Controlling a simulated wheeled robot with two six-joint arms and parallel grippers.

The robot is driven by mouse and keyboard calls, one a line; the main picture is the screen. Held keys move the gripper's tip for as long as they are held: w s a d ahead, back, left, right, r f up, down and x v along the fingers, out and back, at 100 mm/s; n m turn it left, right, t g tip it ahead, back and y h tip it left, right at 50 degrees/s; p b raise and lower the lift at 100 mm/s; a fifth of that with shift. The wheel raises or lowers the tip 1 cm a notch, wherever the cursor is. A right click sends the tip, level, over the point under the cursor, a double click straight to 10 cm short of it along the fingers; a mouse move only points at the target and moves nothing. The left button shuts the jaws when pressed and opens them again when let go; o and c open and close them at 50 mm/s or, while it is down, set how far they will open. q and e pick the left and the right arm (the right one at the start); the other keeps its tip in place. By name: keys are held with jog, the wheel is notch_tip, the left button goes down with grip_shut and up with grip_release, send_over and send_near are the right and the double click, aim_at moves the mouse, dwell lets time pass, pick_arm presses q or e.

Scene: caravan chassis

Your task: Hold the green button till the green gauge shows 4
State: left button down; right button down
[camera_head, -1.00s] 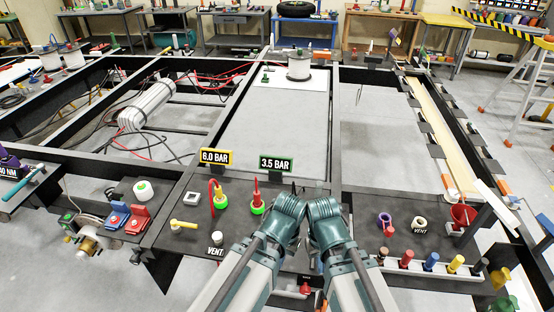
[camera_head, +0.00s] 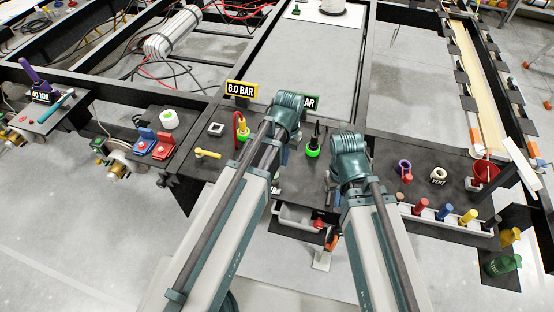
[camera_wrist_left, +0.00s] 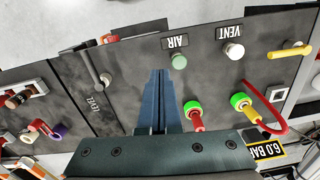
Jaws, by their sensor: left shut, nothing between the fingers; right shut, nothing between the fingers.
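The green button (camera_wrist_left: 179,62), by the AIR label (camera_wrist_left: 175,42), shows in the left wrist view. In the head view my left arm hides it. My left gripper (camera_wrist_left: 158,73) is shut and empty over the dark panel, its tips just left of the button in the wrist view. They look apart from it; their height is unclear. In the head view the left gripper (camera_head: 283,156) points down at the panel. The green-framed gauge (camera_head: 311,102) is mostly covered by it; only "AR" shows, its number hidden. My right gripper (camera_head: 335,183) is shut, low over the panel's front, fingertips mostly hidden.
A white button (camera_wrist_left: 233,50) marked VENT is beside the green one. Two green-ringed fittings (camera_wrist_left: 195,118) stand near the left fingers. The yellow-framed gauge (camera_head: 241,89) reads 6.0 BAR. A yellow handle (camera_head: 208,153) lies left, and colored pegs (camera_head: 444,212) stand right.

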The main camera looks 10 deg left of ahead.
pick_arm(q)
jog(key=w+a+n, duration=0.1)
jog(key=w+a, duration=0.3)
jog(key=shift+w+a+r, duration=0.15)
jog(key=shift+r, duration=0.2)
jog(key=shift+f, duration=0.15)
notch_tip(320, 180, down, 14)
jog(key=b, duration=1.3)
jog(key=shift+b, duration=0.35)
